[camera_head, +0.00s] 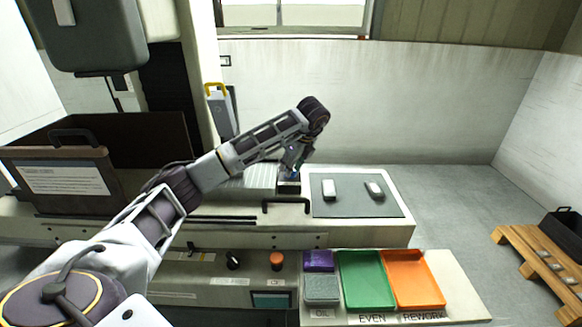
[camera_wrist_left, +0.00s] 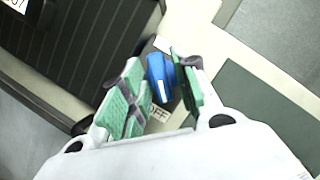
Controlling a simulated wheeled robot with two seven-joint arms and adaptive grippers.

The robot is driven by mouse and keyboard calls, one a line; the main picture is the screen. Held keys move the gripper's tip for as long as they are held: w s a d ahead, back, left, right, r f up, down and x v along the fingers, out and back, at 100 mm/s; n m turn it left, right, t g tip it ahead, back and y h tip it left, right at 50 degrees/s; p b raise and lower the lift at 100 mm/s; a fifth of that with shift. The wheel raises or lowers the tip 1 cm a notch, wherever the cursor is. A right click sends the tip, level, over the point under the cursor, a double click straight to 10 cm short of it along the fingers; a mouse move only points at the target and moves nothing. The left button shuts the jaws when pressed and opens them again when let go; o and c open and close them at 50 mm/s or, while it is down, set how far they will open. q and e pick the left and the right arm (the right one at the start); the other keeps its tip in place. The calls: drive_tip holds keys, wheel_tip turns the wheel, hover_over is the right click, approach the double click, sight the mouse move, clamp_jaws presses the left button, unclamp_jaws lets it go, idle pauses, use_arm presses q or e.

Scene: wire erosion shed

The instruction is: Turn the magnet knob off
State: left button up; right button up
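The magnet knob (camera_wrist_left: 158,72) is blue and shows between my left gripper's green-padded fingers in the left wrist view. An OFF label (camera_wrist_left: 160,112) is partly visible between the fingers, below the knob. My left gripper (camera_wrist_left: 155,62) is open around the knob, with a narrow gap on the left side; whether the right finger touches it I cannot tell. In the head view my left gripper (camera_head: 290,168) points down beside the ribbed grey plate, and it mostly hides the knob there. My right gripper is not in view.
Right of the gripper, a dark mat (camera_head: 345,203) holds two small pale blocks. A black handle (camera_head: 286,203) stands on the bench front. Below are a green tray (camera_head: 367,281), an orange tray (camera_head: 415,281) and an orange button (camera_head: 277,260). A brown bin (camera_head: 60,185) is left.

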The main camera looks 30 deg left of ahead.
use_arm(q)
drive_tip(key=shift+o, duration=0.2)
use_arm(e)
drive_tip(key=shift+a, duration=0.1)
use_arm(q)
drive_tip(key=v, duration=1.1)
drive_tip(key=shift+r, duration=0.35)
idle(0.8)
drive_tip(key=shift+d, duration=0.2)
drive_tip(key=shift+r, duration=0.1)
idle(0.3)
